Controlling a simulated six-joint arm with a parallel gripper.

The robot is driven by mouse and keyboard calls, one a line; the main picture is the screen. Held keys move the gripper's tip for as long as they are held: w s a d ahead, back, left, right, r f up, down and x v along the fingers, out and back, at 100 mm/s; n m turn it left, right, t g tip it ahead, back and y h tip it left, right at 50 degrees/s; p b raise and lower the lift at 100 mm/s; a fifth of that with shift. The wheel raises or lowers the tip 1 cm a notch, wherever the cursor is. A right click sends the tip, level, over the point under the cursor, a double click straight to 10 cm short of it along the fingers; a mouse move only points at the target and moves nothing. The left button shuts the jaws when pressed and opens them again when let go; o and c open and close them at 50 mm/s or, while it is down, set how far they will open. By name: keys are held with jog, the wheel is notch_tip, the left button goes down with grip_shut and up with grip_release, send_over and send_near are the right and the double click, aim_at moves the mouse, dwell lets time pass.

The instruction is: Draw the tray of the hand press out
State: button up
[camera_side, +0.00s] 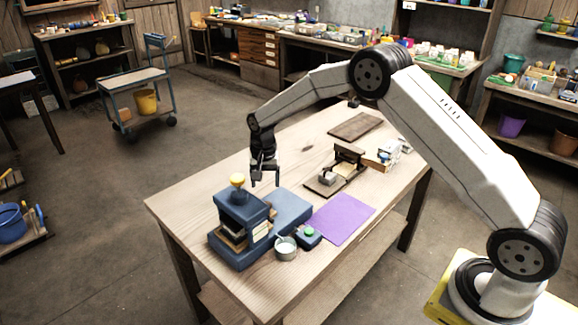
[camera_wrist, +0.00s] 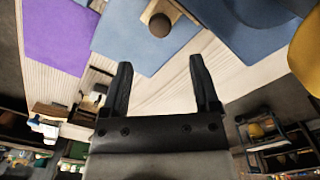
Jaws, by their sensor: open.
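The blue hand press (camera_side: 240,220) stands at the near left end of the table, with a yellow knob (camera_side: 237,180) on top. Wooden and pale layers show inside the press. In the wrist view a round brown knob (camera_wrist: 160,25) stands at a light wooden edge, which looks like the tray (camera_wrist: 150,10), mostly out of frame. My gripper (camera_side: 265,184) is open and empty, pointing down above the far side of the base. In the wrist view its fingers (camera_wrist: 160,64) are apart from the knob.
A purple sheet (camera_side: 340,218) lies right of the base. A wooden stand (camera_side: 345,160) and dark board (camera_side: 355,126) are farther back. The table's far left is clear.

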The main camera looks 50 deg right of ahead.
jog(key=shift+f, duration=0.15)
jog(key=shift+f, duration=3.75)
grip_shut()
